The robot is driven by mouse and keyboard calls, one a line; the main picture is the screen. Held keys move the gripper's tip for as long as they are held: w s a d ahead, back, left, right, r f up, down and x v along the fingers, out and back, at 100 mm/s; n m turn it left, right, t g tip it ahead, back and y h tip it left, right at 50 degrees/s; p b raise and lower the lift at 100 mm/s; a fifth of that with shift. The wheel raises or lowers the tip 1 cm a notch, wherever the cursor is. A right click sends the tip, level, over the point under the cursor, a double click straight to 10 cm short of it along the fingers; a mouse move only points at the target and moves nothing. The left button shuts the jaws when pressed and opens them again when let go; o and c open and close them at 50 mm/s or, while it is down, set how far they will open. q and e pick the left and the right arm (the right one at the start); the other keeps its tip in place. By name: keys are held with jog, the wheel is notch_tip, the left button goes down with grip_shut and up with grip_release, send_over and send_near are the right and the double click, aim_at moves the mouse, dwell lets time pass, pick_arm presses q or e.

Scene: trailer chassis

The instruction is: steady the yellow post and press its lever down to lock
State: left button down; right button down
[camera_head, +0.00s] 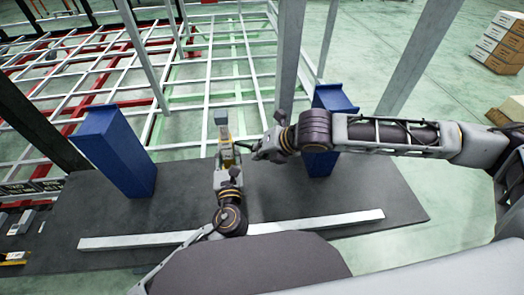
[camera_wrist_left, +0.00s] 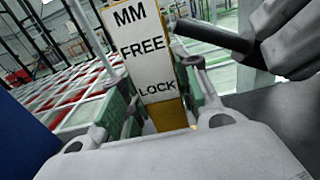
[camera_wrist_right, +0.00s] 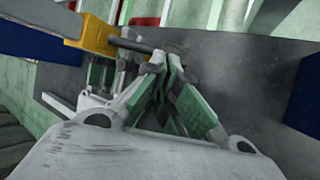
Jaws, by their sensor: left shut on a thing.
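The yellow post (camera_head: 226,152) stands upright on the dark mat, with a grey top. In the left wrist view its white label (camera_wrist_left: 146,48) reads MM, FREE and LOCK, above a yellow part (camera_wrist_left: 171,115). My left gripper (camera_head: 227,168) is shut on the post, its green pads on both sides. The dark lever (camera_wrist_left: 195,33) sticks out to the right, above the LOCK word. It also shows in the right wrist view (camera_wrist_right: 130,45), running from the yellow post (camera_wrist_right: 97,36) to my right gripper (camera_wrist_right: 165,68). The right fingers are closed together at the lever; its far end is partly hidden.
Blue blocks stand left (camera_head: 118,150) and right (camera_head: 331,105) of the post. A pale bar (camera_head: 300,225) lies across the mat (camera_head: 375,190) in front. A white and red frame (camera_head: 190,75) fills the back, with grey uprights near the post. Boxes (camera_head: 500,42) stand far right.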

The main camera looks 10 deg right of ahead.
jog(key=shift+a+r, duration=0.1)
jog(key=shift+a, duration=0.2)
jog(key=shift+r, duration=0.1)
jog(key=v, duration=0.7)
dwell(0.6)
jog(key=shift+s+d+r, duration=0.1)
jog(key=shift+d, duration=0.05)
pick_arm(q)
jog(key=c, duration=0.8)
grip_release()
